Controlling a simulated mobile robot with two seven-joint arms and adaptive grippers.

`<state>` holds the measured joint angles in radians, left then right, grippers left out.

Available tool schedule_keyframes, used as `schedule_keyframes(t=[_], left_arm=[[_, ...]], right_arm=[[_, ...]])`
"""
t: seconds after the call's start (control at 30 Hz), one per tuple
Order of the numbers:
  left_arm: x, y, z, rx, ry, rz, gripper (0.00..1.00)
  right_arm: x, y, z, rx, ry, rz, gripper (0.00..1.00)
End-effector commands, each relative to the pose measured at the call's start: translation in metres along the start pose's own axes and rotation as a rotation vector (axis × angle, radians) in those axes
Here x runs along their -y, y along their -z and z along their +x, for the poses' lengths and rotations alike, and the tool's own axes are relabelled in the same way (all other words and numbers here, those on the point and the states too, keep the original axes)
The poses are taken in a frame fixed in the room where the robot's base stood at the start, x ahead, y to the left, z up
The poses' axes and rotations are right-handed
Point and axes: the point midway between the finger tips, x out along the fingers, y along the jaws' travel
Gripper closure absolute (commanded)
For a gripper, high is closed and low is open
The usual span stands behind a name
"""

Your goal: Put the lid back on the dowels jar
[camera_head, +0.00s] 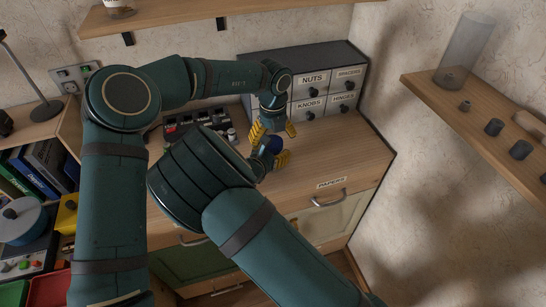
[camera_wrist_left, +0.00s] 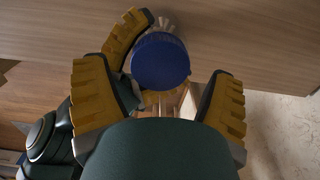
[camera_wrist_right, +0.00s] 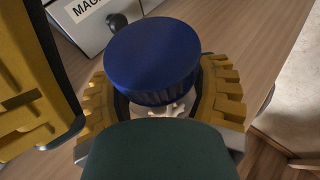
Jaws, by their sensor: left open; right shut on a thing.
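The blue lid (camera_wrist_right: 150,60) sits over the top of the dowels jar (camera_wrist_right: 165,110), whose clear body and pale dowels show just under it; I cannot tell whether it is fully seated. My right gripper (camera_head: 273,160) is shut on the jar below the lid, with one finger on each side. The lid also shows in the left wrist view (camera_wrist_left: 160,60), ahead of and between the spread fingers of my left gripper (camera_head: 273,128). The left gripper is open and apart from the lid. Most of the jar is hidden by fingers and lid.
A drawer cabinet (camera_head: 313,80) with labelled fronts stands behind the grippers. A dark tray of small items (camera_head: 195,122) lies to their left. Bare counter (camera_head: 340,150) is at the right. A wall shelf (camera_head: 480,110) holds a clear cylinder (camera_head: 465,50) and dark pegs.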

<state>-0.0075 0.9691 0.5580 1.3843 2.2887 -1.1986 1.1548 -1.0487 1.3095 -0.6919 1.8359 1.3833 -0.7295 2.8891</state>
Motion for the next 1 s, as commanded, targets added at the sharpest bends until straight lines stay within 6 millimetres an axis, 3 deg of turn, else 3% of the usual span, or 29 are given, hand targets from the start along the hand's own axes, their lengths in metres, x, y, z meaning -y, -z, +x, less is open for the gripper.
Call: schedule_keyframes(t=[0.2, 0.47, 0.5, 0.57, 0.8, 1.0], left_arm=[[0.000, -0.001, -0.028, 0.002, 0.002, -0.002, 0.16], [0.000, 0.000, -0.031, 0.001, 0.001, -0.001, 0.16], [0.000, 0.000, -0.031, 0.001, 0.001, -0.001, 0.11], [0.000, 0.000, -0.033, 0.001, 0.001, -0.001, 0.11], [0.000, -0.001, -0.065, 0.003, 0.002, 0.000, 0.11], [0.000, 0.000, -0.066, 0.000, 0.001, 0.001, 0.11]], right_arm=[[0.000, -0.001, 0.000, 0.001, 0.000, 0.000, 1.00], [0.000, -0.001, 0.000, 0.001, 0.000, 0.000, 1.00], [0.000, -0.001, 0.000, 0.001, 0.000, 0.000, 1.00], [0.000, -0.001, 0.000, 0.001, 0.000, 0.000, 1.00], [0.000, -0.001, 0.000, 0.001, 0.000, 0.000, 1.00], [0.000, -0.001, 0.000, 0.001, 0.000, 0.000, 1.00]])
